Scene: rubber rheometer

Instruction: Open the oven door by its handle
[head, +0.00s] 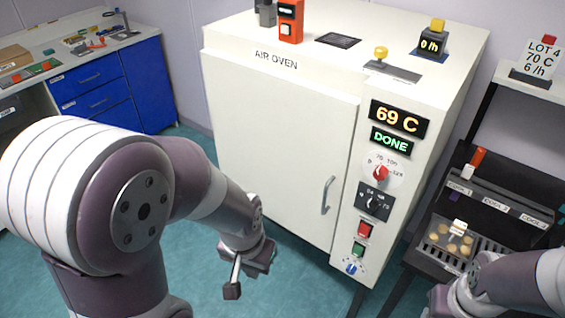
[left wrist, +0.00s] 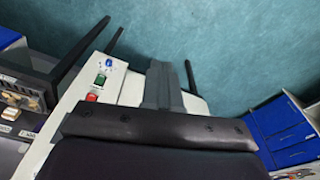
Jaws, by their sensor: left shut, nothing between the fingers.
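The white oven (head: 280,130) stands in the middle of the head view with its door (head: 270,140) shut. A slim metal handle (head: 326,195) sits upright near the door's right edge. My left gripper (head: 248,272) is shut and empty, low in front of the door and to the left of the handle, apart from it. In the left wrist view, the dark gripper body (left wrist: 155,130) fills the lower middle, and I cannot make out the handle there. My right gripper (head: 440,302) is at the bottom edge, partly cut off, so its jaws are unclear.
The oven's panel reads 69 C (head: 399,118) and DONE (head: 391,140), above a red knob and buttons. A dark rack (head: 455,265) with a tray of samples stands close on the right. A blue-drawer bench (head: 100,90) is at the left. Teal floor lies between.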

